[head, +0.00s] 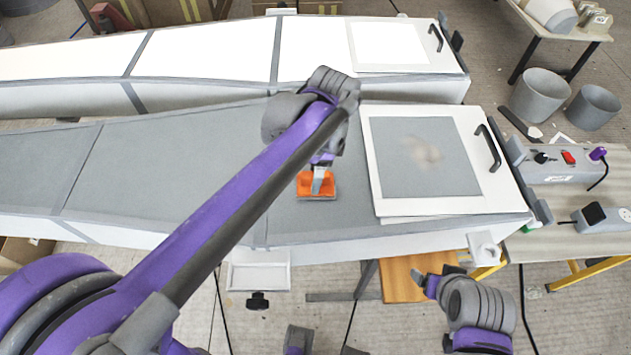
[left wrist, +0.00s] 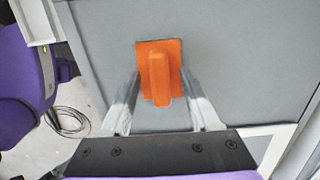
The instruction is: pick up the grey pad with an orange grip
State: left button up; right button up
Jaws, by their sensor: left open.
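The pad with its orange grip (head: 326,192) lies on the grey top of the near mould (head: 200,165), left of the white-framed panel. Its grey underside is hardly distinguishable from the mould surface. In the left wrist view the orange grip (left wrist: 158,72) is seen from above, with a raised bar along its middle. My left gripper (head: 319,178) is right over the pad, partly covering it. In the left wrist view my left gripper (left wrist: 161,85) is open, one finger on each side of the orange grip. Whether the fingers touch it is unclear. My right gripper (head: 436,277) is low at the front right, away from the pad.
A white-framed grey panel (head: 384,205) with a black handle lies on the mould's right end. A second white mould (head: 210,50) runs behind. Grey power boxes (head: 560,165) stand on the right table. An orange-brown board (head: 400,290) is below the mould's front edge.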

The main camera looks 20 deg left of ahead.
pick_arm(q)
jog(key=shift+f, duration=0.25)
grip_shut()
jog(key=shift+r, duration=0.15)
notch_tip(320, 180, up, 10)
jog(key=shift+f+p, duration=0.1)
jog(key=shift+p, duration=0.2)
dwell(0.4)
jog(key=c, duration=0.7)
grip_release()
grip_shut()
